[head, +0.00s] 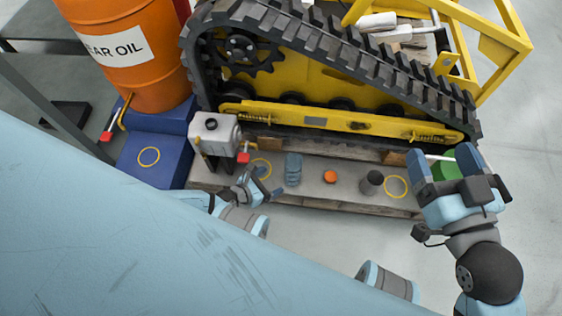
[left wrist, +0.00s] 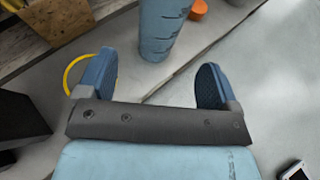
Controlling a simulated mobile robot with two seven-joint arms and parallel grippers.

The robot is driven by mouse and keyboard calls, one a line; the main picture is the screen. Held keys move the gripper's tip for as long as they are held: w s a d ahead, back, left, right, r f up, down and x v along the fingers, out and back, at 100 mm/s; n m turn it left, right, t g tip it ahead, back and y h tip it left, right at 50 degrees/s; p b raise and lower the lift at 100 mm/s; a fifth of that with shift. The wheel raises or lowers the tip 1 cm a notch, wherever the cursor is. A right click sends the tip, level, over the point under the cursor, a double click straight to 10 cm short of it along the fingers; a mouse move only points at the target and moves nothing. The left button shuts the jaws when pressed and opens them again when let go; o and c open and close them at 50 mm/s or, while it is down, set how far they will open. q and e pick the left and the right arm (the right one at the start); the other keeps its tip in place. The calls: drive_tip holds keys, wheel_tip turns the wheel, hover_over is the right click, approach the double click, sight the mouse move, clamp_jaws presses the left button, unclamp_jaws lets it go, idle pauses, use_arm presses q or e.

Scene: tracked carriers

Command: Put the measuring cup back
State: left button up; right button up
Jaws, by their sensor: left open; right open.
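The measuring cup (head: 293,169) looks like a blue-grey cylinder with dark marks, standing upright on the long bench. It also shows at the top of the left wrist view (left wrist: 163,25), its upper part cut off. My left gripper (head: 257,184) is open and empty, to the left of the cup. In the left wrist view the cup is beyond the open fingers (left wrist: 154,78), apart from them. My right gripper (head: 443,160) is open at the bench's right end, by a green object (head: 448,168) that it partly hides. Yellow rings mark the bench left (head: 260,167) and right (head: 396,187).
An orange cap (head: 330,176) and a dark cylinder (head: 371,183) stand right of the cup. A grey box with a red handle (head: 214,130) stands at left. The orange oil drum (head: 135,50) sits on a blue stand (head: 150,165). The tracked carrier (head: 330,80) rises behind.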

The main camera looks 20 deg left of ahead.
use_arm(q)
drive_tip(key=v, duration=0.3)
use_arm(e)
drive_tip(key=shift+s+a+f+m, duration=0.2)
drive_tip(key=shift+s+m, duration=0.1)
drive_tip(key=shift+m, duration=0.1)
